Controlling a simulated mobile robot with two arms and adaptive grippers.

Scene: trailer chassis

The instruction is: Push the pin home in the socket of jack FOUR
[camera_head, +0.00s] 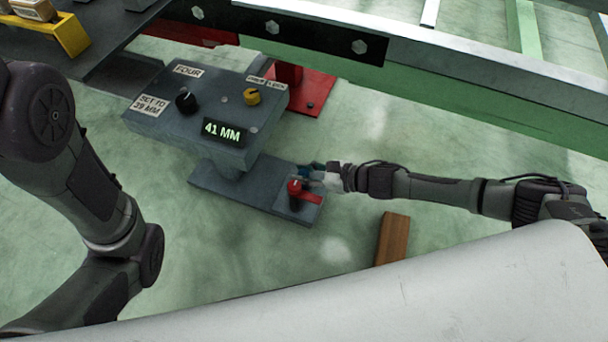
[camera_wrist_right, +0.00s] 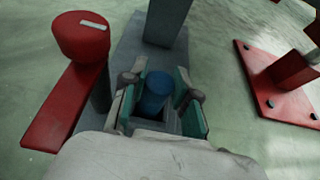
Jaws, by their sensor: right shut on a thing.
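Jack FOUR (camera_head: 215,160) is a grey console on a post and base plate, with a "FOUR" label (camera_head: 188,71). Its display (camera_head: 222,132) reads 41 MM. My right gripper (camera_head: 310,172) is low at the right end of the base plate. In the right wrist view, its teal fingers (camera_wrist_right: 160,105) are shut on the blue pin (camera_wrist_right: 155,90), one on each side. The pin stands over the square socket (camera_wrist_right: 150,124); its lower end is hidden, so I cannot tell how deep it sits. My left gripper is out of view.
A red knob (camera_head: 295,187) with a red arm stands beside the socket; it is at left in the wrist view (camera_wrist_right: 82,38). A red plate (camera_head: 312,95) lies behind the jack, near the chassis rail. A wooden block (camera_head: 393,238) lies on the floor at right.

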